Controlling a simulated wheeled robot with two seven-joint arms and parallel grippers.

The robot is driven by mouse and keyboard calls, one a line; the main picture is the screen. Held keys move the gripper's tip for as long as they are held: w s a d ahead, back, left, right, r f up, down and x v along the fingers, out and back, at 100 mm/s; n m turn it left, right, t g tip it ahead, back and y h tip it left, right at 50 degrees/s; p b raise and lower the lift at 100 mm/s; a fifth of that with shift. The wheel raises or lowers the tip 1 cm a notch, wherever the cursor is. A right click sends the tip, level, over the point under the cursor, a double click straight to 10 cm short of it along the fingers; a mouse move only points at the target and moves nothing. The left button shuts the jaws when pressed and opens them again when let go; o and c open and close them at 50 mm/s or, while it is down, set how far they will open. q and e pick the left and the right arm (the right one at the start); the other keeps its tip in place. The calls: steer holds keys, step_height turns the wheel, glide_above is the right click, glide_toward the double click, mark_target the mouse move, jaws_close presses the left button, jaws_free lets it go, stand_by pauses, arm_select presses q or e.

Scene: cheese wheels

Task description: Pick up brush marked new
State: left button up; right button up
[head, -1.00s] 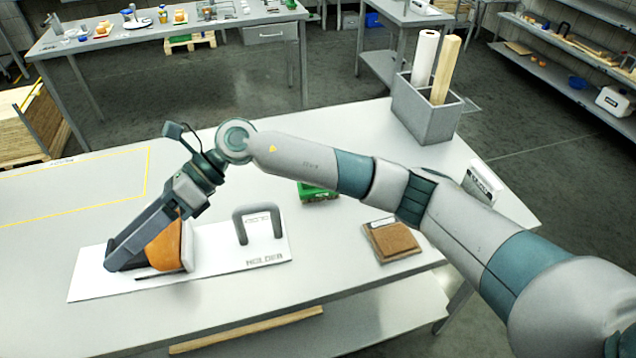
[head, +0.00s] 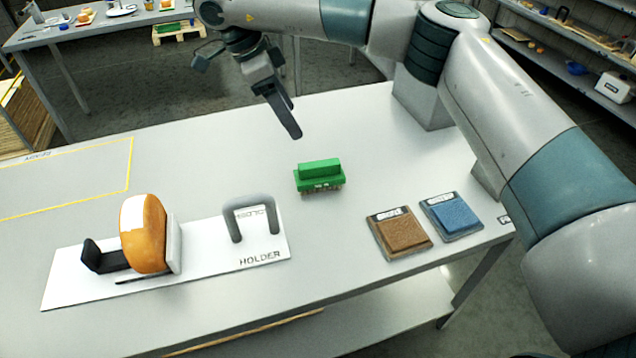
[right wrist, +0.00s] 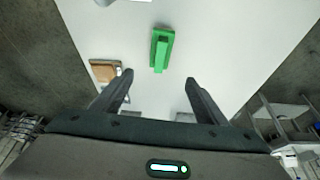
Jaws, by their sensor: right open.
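A green brush (head: 319,172) with a raised handle bar lies on the table near its middle, bristles down. It also shows in the right wrist view (right wrist: 161,48), beyond the space between my fingertips. No mark reading "new" can be read on it. My right gripper (head: 285,122) is above the table, behind and left of the brush in the head view, and apart from it. In the right wrist view its two fingers (right wrist: 158,85) are spread wide with nothing between them. My left gripper is not in view.
An orange and white cheese wheel (head: 145,238) stands in a white holder (head: 205,262) at the left, beside a grey handle (head: 236,222). A brown pad (head: 400,236) and a blue pad (head: 453,216) lie at the right. A grey box (head: 420,95) stands behind. Table around the brush is clear.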

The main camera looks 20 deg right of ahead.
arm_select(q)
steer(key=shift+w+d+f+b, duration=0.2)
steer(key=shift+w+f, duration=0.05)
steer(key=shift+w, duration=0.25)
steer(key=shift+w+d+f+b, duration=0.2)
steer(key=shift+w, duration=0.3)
arm_select(e)
steer(key=shift+d+f, duration=0.15)
steer(key=shift+f, duration=0.55)
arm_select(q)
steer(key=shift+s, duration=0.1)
arm_select(e)
steer(key=shift+f, duration=0.1)
steer(key=p, duration=0.3)
glide_toward(317, 164)
steer(key=shift+d+f, duration=0.25)
steer(key=shift+f, duration=0.4)
steer(key=p+x, duration=0.1)
steer(key=x, duration=0.3)
steer(key=shift+d+f, duration=0.15)
steer(key=shift+f, duration=0.15)
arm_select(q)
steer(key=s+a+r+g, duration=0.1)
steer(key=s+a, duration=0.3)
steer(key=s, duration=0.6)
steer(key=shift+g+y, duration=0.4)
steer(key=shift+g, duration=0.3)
arm_select(e)
steer(key=shift+f, duration=0.35)
